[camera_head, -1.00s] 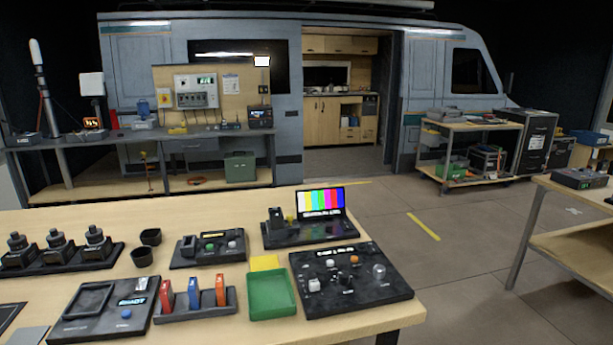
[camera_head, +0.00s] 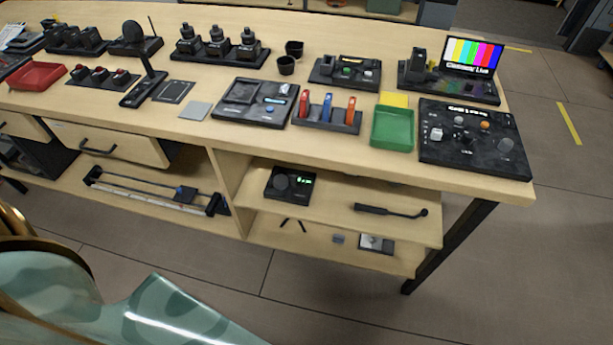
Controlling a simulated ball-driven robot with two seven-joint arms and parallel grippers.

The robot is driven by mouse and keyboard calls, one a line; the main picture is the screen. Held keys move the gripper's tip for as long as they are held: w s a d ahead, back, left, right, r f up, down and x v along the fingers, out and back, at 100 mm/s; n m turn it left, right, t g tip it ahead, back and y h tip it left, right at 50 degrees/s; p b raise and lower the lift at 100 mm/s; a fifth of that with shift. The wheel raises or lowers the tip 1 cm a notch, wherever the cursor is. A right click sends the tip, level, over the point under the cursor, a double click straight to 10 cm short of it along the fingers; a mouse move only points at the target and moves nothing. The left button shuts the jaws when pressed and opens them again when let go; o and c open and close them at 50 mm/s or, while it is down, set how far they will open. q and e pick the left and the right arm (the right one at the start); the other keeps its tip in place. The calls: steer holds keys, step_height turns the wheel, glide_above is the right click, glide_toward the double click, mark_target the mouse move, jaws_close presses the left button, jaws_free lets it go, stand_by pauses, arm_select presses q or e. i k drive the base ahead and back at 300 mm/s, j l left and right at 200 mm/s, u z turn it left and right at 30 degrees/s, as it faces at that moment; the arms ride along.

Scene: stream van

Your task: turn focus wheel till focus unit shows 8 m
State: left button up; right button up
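A small black unit (camera_head: 291,184) that looks like the focus unit lies on the upper shelf under the long table. A round dark wheel (camera_head: 281,182) is on its left part. A small green lit display (camera_head: 305,181) is on its right; it seems to show a digit and "m", but the digit is too small to read surely. Neither of my grippers is in view, and nothing touches the unit.
The wooden table top (camera_head: 150,113) above holds a green tray (camera_head: 392,128), a black control panel (camera_head: 470,136) and several devices. A black rod-like tool (camera_head: 388,211) lies right of the unit. Open floor lies in front of the shelves.

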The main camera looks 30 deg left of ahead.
mark_target(281, 181)
steer(key=k, duration=1)
